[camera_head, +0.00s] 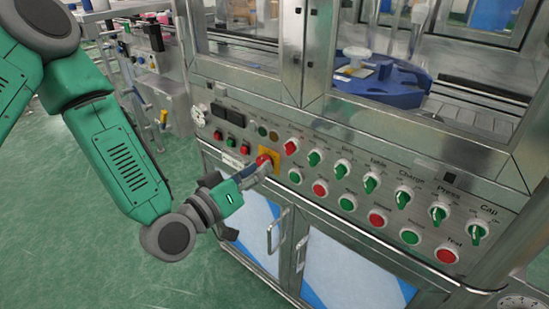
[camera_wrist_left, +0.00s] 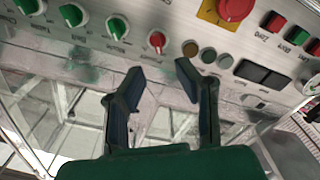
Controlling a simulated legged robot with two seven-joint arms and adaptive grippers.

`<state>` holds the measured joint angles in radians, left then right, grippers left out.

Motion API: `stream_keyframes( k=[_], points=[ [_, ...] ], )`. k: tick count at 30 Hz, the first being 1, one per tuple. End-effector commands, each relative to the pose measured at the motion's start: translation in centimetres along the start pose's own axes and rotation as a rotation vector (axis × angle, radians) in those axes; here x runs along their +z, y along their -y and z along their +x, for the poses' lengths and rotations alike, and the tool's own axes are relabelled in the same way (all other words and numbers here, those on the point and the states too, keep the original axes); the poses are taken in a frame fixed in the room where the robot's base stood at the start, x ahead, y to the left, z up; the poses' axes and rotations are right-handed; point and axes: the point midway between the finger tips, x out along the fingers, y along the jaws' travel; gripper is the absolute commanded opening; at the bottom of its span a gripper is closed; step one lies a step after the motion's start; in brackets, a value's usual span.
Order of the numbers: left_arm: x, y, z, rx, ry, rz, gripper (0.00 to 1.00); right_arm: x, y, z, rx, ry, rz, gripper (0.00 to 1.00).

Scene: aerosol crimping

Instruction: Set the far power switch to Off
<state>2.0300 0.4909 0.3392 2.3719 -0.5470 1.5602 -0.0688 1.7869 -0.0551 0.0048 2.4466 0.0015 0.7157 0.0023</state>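A pale round switch (camera_head: 198,115) sits at the far left end of the steel control panel (camera_head: 330,137), past the black displays; I take it to be the far power switch. Its setting is too small to read. It also shows in part at the right edge of the wrist view (camera_wrist_left: 312,85). My left gripper (camera_head: 252,176) is in front of the panel, to the right of and below that switch, near the emergency stop. In the wrist view, my left gripper's fingers (camera_wrist_left: 160,73) are apart with nothing between them. My right gripper is not in view.
A red emergency stop (camera_head: 263,160) on a yellow plate (camera_wrist_left: 209,12) is partly behind my left gripper. Several green selector knobs (camera_head: 371,182) and red and green buttons run rightward. Cabinet doors with handles (camera_head: 275,236) are below. Green floor (camera_head: 70,240) is clear at left.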

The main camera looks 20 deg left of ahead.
Motion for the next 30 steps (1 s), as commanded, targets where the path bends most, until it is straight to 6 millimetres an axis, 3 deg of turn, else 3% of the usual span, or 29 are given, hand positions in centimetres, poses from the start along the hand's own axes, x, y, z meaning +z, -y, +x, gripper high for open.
stream_keyframes(
  k=[7,23,26,29,30],
  points=[
    [0.0,0.1,-2.4,0.0,-0.001,0.0,0.28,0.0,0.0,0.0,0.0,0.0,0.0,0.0],
    [0.2,0.1,-2.6,-0.001,0.005,0.001,0.28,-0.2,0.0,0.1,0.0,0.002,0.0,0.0],
    [2.0,0.5,-2.9,-0.018,0.071,0.012,0.28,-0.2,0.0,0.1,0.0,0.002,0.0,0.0],
    [6.4,1.7,-4.2,-0.064,0.236,0.038,0.28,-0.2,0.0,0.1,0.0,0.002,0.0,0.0],
    [8.7,2.4,-5.1,-0.092,0.326,0.053,0.28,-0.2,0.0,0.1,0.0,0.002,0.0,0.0]
  ],
)
